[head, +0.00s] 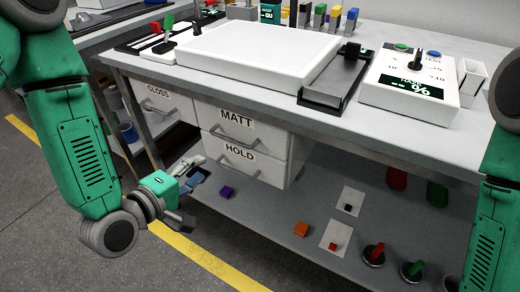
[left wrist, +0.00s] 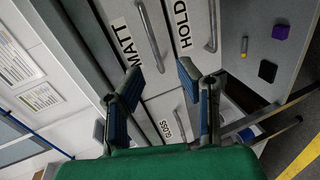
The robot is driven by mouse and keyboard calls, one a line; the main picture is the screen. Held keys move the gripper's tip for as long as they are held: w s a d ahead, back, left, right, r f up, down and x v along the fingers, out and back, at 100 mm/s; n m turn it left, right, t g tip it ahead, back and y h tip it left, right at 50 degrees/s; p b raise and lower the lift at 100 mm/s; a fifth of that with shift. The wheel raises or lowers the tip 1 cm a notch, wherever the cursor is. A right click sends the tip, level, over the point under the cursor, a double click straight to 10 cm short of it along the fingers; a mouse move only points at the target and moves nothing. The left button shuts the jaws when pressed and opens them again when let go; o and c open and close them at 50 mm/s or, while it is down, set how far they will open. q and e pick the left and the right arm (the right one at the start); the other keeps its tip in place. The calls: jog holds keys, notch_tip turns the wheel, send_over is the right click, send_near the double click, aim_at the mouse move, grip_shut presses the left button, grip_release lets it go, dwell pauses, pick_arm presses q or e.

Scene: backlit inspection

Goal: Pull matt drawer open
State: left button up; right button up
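The matt drawer (head: 208,118) is the white upper drawer under the bench, labelled MATT, and looks closed. Its grey bar handle (head: 236,139) runs across the front below the label. In the left wrist view the MATT label (left wrist: 124,40) and the handle (left wrist: 151,38) lie just beyond the fingertips. My left gripper (head: 194,193) is low in front of and left of the drawers, apart from the handle. In the left wrist view its two fingers (left wrist: 159,79) stand apart with nothing between them. My right gripper is out of view; only my right arm shows.
The HOLD drawer (head: 252,170) is below and the GLOSS drawer (head: 160,100) to the left, both with bar handles. A lower shelf (head: 265,210) carries small blocks and knobs. The bench top (head: 290,112) overhangs the drawers. Floor in front is free, with a yellow line (head: 205,260).

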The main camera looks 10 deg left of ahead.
aim_at(230, 141)
pick_arm(q)
jog(key=shift+n+t, duration=0.3)
jog(key=shift+n, duration=0.1)
jog(key=b+x, duration=0.1)
jog(key=x, duration=0.3)
jog(key=b+x, duration=0.1)
jog(key=x, duration=0.4)
jog(key=a+b+x, duration=0.1)
jog(key=x, duration=0.3)
jog(key=shift+w+d+r, duration=0.15)
jog(key=shift+w+r, duration=0.1)
jog(key=shift+w, duration=0.25)
jog(key=shift+w+a+f, duration=0.1)
jog(key=shift+w+a, duration=0.2)
jog(key=shift+a, duration=0.1)
jog(key=shift+d, duration=0.5)
jog(key=shift+c, duration=1.3)
jog(key=shift+d, duration=0.25)
grip_shut()
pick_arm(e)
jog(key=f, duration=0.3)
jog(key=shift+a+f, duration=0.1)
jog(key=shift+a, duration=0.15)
